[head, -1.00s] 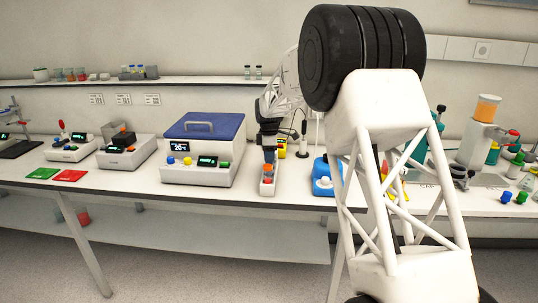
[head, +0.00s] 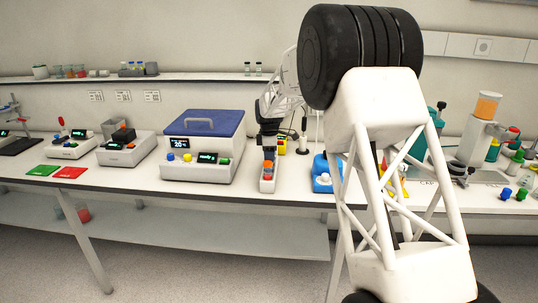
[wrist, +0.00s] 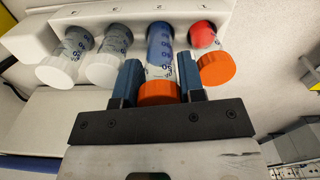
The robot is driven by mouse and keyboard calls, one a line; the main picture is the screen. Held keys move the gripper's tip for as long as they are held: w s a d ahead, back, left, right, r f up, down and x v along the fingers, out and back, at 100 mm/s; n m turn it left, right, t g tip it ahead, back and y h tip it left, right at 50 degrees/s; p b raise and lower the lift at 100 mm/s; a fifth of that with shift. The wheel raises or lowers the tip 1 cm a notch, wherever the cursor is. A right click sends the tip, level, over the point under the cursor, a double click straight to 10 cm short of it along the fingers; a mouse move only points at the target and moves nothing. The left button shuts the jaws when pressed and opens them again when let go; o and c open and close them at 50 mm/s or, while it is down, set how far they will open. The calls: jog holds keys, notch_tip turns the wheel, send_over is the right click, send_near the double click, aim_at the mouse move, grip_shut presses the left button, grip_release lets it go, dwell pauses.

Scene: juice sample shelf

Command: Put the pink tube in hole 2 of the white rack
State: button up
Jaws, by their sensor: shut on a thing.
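The white rack (wrist: 105,22) shows in the wrist view with several tubes standing out of it. My gripper (wrist: 160,88) is shut around an orange-capped tube that looks blue (wrist: 160,48); its cap sits between the fingers. Its lower end meets the rack, and I cannot tell how deep it sits. A red-pink tube (wrist: 203,36) with an orange cap stands just right of it, apart from the fingers. The hole numbers are too small to read surely. In the head view my gripper (head: 269,153) is over the white rack (head: 267,188), hiding much of it.
Two white-capped tubes (wrist: 74,45) stand left of the gripper in the rack. A blue-lidded machine (head: 203,145) is left of the rack, and a blue device (head: 321,175) is right. Clear table shows in front of the machine.

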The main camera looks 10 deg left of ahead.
jog(key=shift+f, duration=1.4)
dwell(1.4)
jog(key=o, duration=1.1)
jog(key=shift+r, duration=3.9)
